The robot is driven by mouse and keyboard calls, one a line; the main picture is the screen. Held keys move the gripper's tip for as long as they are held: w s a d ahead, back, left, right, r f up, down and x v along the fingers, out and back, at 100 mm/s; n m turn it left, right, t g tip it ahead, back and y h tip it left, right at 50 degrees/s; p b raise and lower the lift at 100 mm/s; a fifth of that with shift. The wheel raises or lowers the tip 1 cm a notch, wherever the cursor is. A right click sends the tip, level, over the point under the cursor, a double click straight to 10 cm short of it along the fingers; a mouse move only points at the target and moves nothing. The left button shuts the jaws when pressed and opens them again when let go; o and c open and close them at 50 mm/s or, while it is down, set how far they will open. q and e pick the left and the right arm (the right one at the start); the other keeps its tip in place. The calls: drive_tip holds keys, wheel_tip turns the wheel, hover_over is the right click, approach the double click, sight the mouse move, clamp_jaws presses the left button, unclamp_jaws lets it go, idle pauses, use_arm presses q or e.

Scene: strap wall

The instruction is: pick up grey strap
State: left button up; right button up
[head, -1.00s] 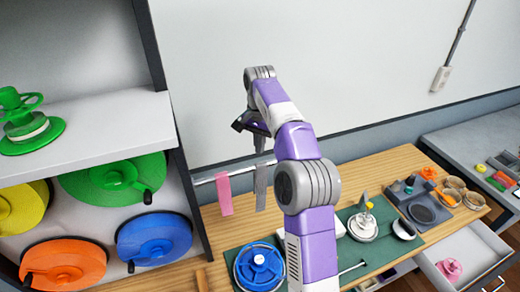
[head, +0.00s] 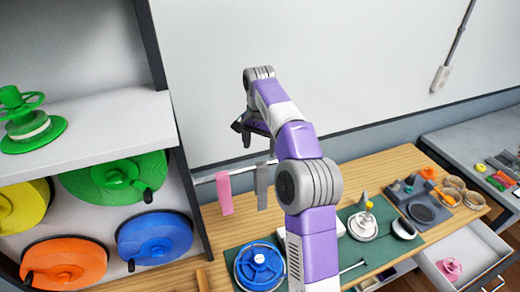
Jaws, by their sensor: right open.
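The grey strap (head: 262,187) hangs from a thin horizontal rail (head: 205,179) in front of the wall. A pink strap (head: 224,193) hangs to its left on the same rail. My right arm reaches up through the middle of the head view and bends over at the top. Its gripper (head: 243,134) is open, above the straps in the picture and apart from them. The arm partly hides the gripper, and the rail's right end is hidden too. My left gripper is not in view.
A shelf (head: 95,130) with several coloured reels stands at the left. The wooden table (head: 400,165) below holds a blue wheel (head: 259,267), a green mat (head: 405,245) and small parts. An open drawer (head: 475,245) juts out at the right.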

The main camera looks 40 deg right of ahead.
sight(259, 167)
drive_tip(key=s+a+r+t+h, duration=0.1)
drive_tip(key=s+a+h, duration=0.1)
drive_tip(key=a+h, duration=0.2)
drive_tip(key=shift+t+y, duration=0.3)
drive_tip(key=b+x, duration=0.5)
drive_tip(key=x, duration=0.4)
drive_tip(key=shift+w+d+f+b, duration=0.2)
drive_tip(key=shift+w+d+b, duration=0.05)
drive_tip(key=shift+b, duration=0.05)
drive_tip(key=shift+f, duration=0.15)
drive_tip(key=shift+b+x, duration=0.85)
drive_tip(key=shift+x, duration=0.55)
drive_tip(key=shift+c, duration=0.2)
